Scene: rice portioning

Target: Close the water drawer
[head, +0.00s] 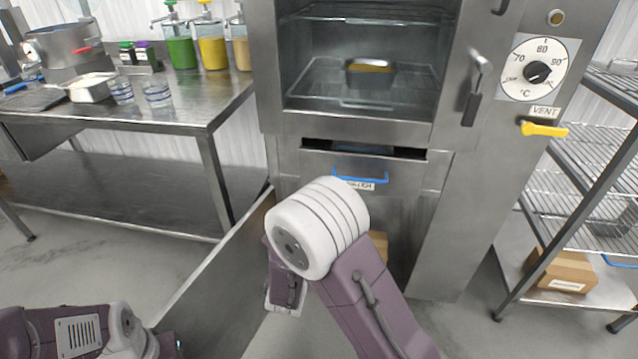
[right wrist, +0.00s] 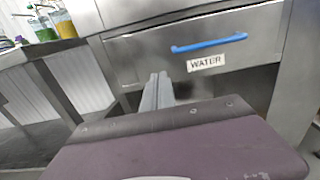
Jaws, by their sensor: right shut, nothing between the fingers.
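The water drawer (head: 405,176) sits in the steel cabinet below the oven chamber. A dark gap shows above its front, with part of the inside visible, so it stands partly open. Its blue handle (head: 359,178) has a label below it, partly covered by my right arm in the head view. My right gripper (right wrist: 158,80) is shut and empty, below and left of the handle, pointing toward the drawer front; contact cannot be told. My left gripper is out of view.
The oven chamber above stands open, with a small pan (head: 370,72) on its rack. A steel table (head: 150,115) with sauce bottles is at the left. A wire shelf (head: 590,120) with a cardboard box (head: 563,270) is at the right.

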